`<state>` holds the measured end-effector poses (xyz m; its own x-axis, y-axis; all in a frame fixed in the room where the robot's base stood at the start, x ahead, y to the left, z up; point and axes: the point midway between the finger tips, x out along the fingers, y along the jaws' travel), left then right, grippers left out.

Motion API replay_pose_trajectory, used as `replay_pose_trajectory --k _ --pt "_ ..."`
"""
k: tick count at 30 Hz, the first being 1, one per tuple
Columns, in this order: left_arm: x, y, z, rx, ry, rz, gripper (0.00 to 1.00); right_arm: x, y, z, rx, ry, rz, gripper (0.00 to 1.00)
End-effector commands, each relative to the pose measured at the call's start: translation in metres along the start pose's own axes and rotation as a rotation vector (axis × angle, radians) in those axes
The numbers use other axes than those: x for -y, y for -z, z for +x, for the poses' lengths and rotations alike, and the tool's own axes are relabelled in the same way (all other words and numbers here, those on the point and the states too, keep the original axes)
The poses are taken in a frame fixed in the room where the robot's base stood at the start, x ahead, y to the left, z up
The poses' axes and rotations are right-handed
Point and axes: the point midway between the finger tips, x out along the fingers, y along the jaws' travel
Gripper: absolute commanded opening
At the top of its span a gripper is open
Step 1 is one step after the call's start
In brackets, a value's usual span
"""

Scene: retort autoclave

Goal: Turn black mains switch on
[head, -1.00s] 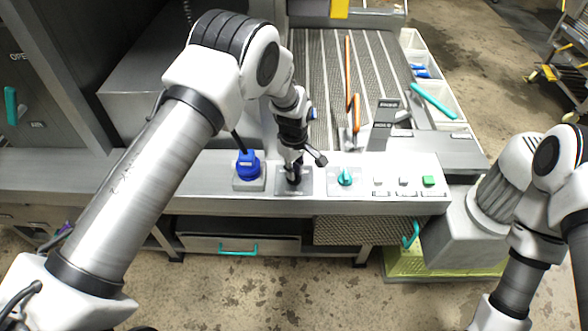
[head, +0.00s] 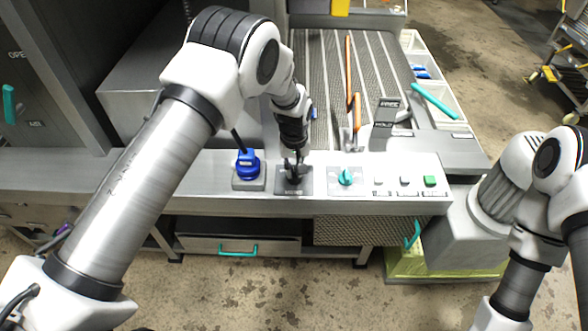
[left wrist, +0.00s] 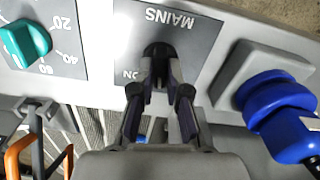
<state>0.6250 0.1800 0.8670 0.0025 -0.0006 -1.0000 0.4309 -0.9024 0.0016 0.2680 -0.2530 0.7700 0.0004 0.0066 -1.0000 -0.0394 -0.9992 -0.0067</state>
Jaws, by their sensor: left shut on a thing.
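The black mains switch (left wrist: 158,52) sits on a dark grey plate (left wrist: 190,22) marked MAINS, which appears upside down in the left wrist view. An ON mark shows beside the left fingertip there. My left gripper (left wrist: 160,78) is shut on the switch, one finger on each side of it. In the head view the left gripper (head: 294,168) reaches down onto the mains plate (head: 281,187) and largely hides the switch. My right arm shows at the right edge of the head view, but its gripper is out of frame.
A blue plug (head: 248,164) stands just left of the plate. A teal dial (head: 345,177) and several push buttons, one green (head: 429,181), lie to its right.

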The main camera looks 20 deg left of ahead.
Motion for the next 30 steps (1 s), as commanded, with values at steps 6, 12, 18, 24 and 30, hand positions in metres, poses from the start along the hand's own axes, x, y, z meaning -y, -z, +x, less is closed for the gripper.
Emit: replay_pose_trajectory --k 6,12,18,24,30 --pt "0.0014 -0.0037 0.0039 0.010 0.004 0.203 0.00 0.0000 0.0000 0.0016 0.000 0.000 0.000 0.00" --pt "0.0017 -0.0040 0.0041 0.012 0.004 0.393 0.00 0.0000 0.0000 0.0014 0.000 0.000 0.000 0.00" --pt "0.0020 -0.0042 0.0042 0.013 0.003 0.581 0.00 0.0000 0.0000 0.0008 0.000 0.000 0.000 0.00" --pt "0.0022 -0.0044 0.0044 0.014 0.002 0.747 0.00 0.0000 0.0000 -0.0002 0.000 0.000 0.000 0.00" --pt "0.0024 -0.0045 0.0046 0.015 0.001 0.871 0.00 0.0000 0.0000 -0.0009 0.000 0.000 0.000 0.00"
